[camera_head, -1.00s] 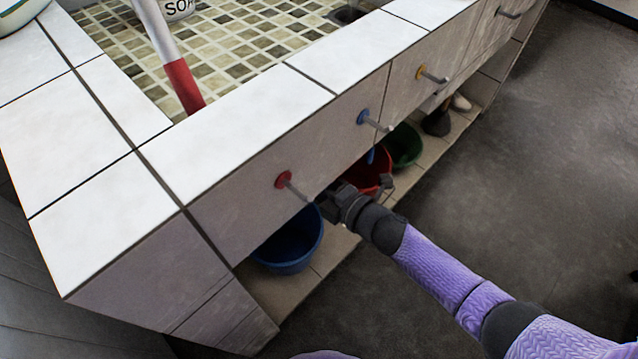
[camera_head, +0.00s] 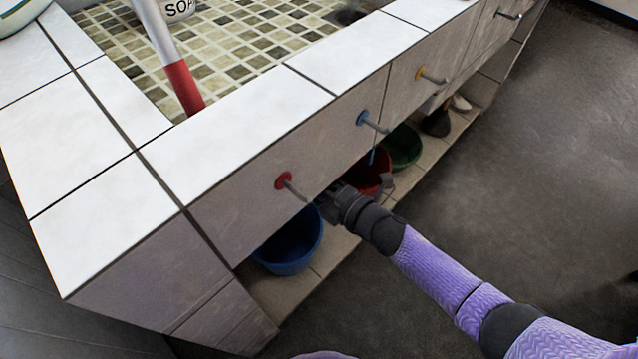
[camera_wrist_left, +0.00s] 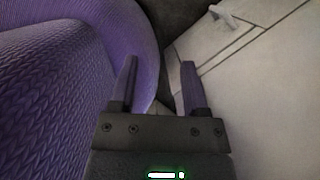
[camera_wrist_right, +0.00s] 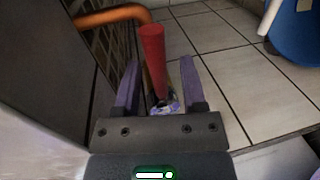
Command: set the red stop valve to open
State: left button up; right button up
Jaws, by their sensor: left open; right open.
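The red stop valve (camera_head: 283,181) is a red disc with a thin grey lever on the front panel of the tiled sink counter. In the head view its lever slants down and right, ending beside my right gripper (camera_head: 328,204). Contact cannot be told. In the right wrist view my right gripper (camera_wrist_right: 160,88) is open, with a red upright cylinder seen between and beyond its fingers; I cannot tell what that is. My left gripper (camera_wrist_left: 159,75) is open and empty in the left wrist view, beside my purple arm, with a grey lever (camera_wrist_left: 220,13) farther off. It is outside the head view.
A blue valve (camera_head: 363,118) and a yellow valve (camera_head: 421,73) sit farther along the panel. Below are a blue bucket (camera_head: 290,248), a red bucket (camera_head: 368,178) and a green bucket (camera_head: 403,148). An orange pipe (camera_wrist_right: 112,17) shows in the right wrist view. The floor (camera_head: 540,180) at right is clear.

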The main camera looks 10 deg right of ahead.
jog(key=p+v, duration=0.4)
jog(key=v, duration=0.6)
jog(key=shift+d, duration=0.1)
